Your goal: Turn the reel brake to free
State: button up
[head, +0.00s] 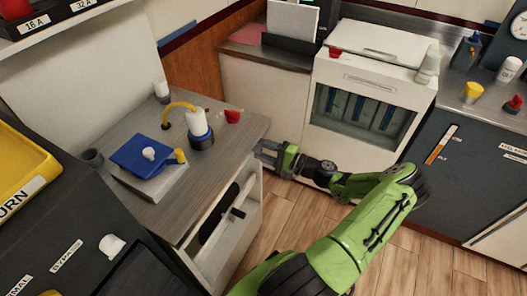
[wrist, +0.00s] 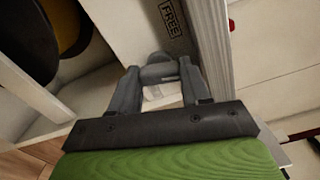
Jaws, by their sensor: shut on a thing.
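My gripper (wrist: 160,85) is shut on a small grey handle, which I take for the reel brake (wrist: 158,72), on the pale cabinet front. A label reading FREE (wrist: 172,18) is on the face just beyond the fingers in the wrist view. The fingers hide part of the handle, so its exact angle is hard to tell. In the head view my gripper (head: 268,154) is at the upper right corner of the cabinet (head: 205,240), just below its grey top; the handle is hidden there.
A dark and yellow reel (wrist: 50,35) shows in the cabinet opening at left in the wrist view. On the cabinet top (head: 225,160) stand a blue-lidded box (head: 140,160) and a white bottle (head: 198,122). A white glass-fronted unit (head: 370,105) is behind. Wooden floor is open at right.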

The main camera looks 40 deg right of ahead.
jog(key=shift+n+b, duration=0.3)
jog(key=shift+n, duration=1.2)
jog(key=o, duration=1.1)
jog(key=shift+c, duration=0.2)
jog(key=p+v, duration=0.2)
jog(key=v, duration=1.3)
jog(key=shift+s, duration=0.35)
jog(key=shift+d, duration=0.1)
